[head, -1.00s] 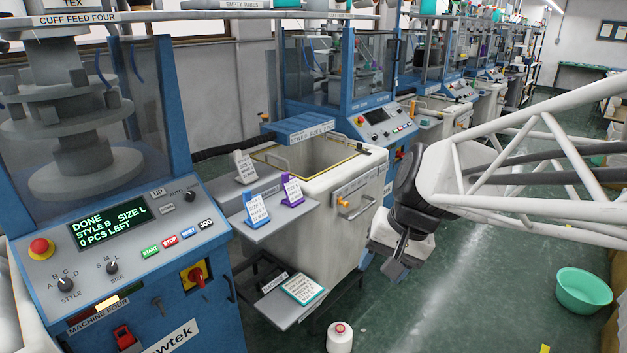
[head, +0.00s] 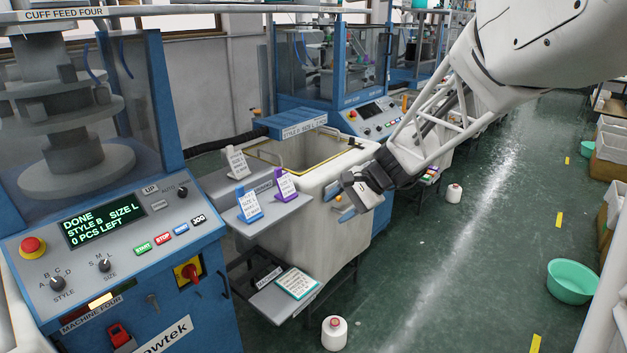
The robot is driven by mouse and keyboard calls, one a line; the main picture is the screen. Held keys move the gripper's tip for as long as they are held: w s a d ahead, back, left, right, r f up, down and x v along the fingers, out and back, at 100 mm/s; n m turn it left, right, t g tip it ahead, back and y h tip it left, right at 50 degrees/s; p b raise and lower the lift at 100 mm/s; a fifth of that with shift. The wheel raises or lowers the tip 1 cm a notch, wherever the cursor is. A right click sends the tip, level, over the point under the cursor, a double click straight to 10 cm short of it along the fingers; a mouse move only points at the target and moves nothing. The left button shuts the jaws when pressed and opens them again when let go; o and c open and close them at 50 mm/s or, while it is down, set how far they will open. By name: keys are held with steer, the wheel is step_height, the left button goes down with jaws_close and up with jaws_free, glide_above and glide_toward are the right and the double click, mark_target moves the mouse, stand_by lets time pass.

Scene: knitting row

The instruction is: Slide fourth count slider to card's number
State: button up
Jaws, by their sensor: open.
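A slider strip with a small orange knob sits on the front of the pale bin (head: 307,222) by machine four; my gripper (head: 352,203) is in front of it and hides most of it. My gripper is open and nothing shows between its fingers. I cannot tell whether it touches the knob. A blue card stand (head: 250,206), a purple card stand (head: 285,187) and a grey card stand (head: 237,162) stand on the grey shelf beside the bin. A teal-edged card (head: 297,283) lies on the lower shelf. The card numbers are too small to read.
Machine four's panel (head: 113,222) reads DONE, style B, size L, 0 pcs left. A white cone (head: 334,333) stands on the floor near the lower shelf. A green basin (head: 571,281) is at the right.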

steer(key=w+d+f+m+t+y, duration=0.1)
steer(key=w+f+m+t+y, duration=0.25)
steer(key=w, duration=0.95)
steer(key=m+t, duration=0.8)
steer(key=m, duration=0.4)
glide_toward(340, 200)
steer(key=x, duration=0.3)
steer(key=shift+w+d, duration=0.15)
steer(key=shift+x, duration=3.95)
jaws_close()
